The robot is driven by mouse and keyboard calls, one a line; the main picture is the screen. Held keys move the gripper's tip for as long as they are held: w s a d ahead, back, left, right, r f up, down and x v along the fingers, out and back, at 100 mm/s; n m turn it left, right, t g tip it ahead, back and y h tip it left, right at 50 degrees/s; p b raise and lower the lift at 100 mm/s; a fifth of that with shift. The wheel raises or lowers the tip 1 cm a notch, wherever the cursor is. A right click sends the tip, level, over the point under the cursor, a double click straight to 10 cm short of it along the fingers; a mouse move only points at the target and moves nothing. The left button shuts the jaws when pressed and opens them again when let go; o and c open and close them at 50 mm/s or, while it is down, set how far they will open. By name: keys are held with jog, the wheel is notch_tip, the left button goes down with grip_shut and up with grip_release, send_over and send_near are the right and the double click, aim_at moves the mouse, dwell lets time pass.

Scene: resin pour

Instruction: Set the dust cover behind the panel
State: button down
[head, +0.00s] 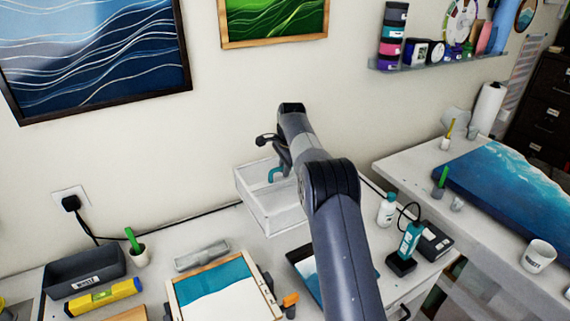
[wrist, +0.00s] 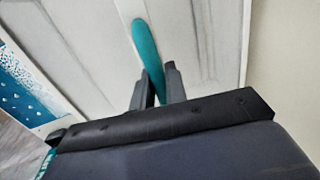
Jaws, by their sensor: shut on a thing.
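The dust cover (head: 270,215) is a pale, see-through box with a teal handle (head: 276,174). It is at the back of the table near the wall; whether it touches the table is unclear. My gripper (wrist: 158,85) is shut on the teal handle, which shows between the fingers in the wrist view (wrist: 147,45). The cover's pale top (wrist: 90,40) fills much of that view. A panel with teal and white paint (head: 215,284) lies in a wooden frame at the front.
A grey tray (head: 84,274), a yellow level (head: 103,298), a cup with a green stick (head: 138,252) and a clear lidded tray (head: 202,255) are on the left. A side table (head: 480,235) adjoins.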

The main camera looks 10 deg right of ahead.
jog(key=shift+f+b, duration=0.8)
jog(key=shift+f, duration=2.5)
jog(key=c, duration=1.3)
grip_release()
jog(key=shift+f, duration=0.1)
jog(key=shift+c, duration=0.2)
jog(key=r, duration=0.3)
jog(key=s+r+b, duration=0.1)
jog(key=r, duration=0.3)
jog(key=s+r, duration=0.1)
jog(key=r, duration=0.2)
jog(key=shift+d+r+b, duration=0.35)
jog(key=shift+b, duration=0.05)
jog(key=shift+f, duration=0.1)
